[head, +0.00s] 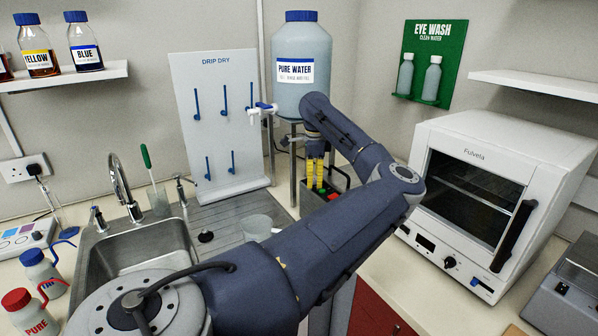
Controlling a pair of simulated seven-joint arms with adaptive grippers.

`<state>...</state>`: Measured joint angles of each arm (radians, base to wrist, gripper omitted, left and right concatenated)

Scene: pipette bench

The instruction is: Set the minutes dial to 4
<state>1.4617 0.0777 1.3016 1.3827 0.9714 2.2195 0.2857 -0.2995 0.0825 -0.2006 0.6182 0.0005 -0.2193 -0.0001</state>
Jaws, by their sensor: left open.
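A small dark round knob (450,262) sits on the lower front panel of the white oven (470,130) marked Fulveta, at the right. Its markings are too small to read, and I cannot tell if it is the minutes dial. A small display (425,243) is left of it. My left gripper (316,186) points down at the back middle, beneath the water bottle and well left of the oven. Its yellow fingers are open. They are above or beside a black box (341,178) with red and green parts, partly hidden by my arm. My right gripper is out of view.
My left arm crosses the middle and hides part of the counter. A Pure Water bottle (302,60) stands on a metal stand. A sink (135,255), drip rack (215,120) and beaker (257,228) are left. Another grey device (570,295) is at lower right.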

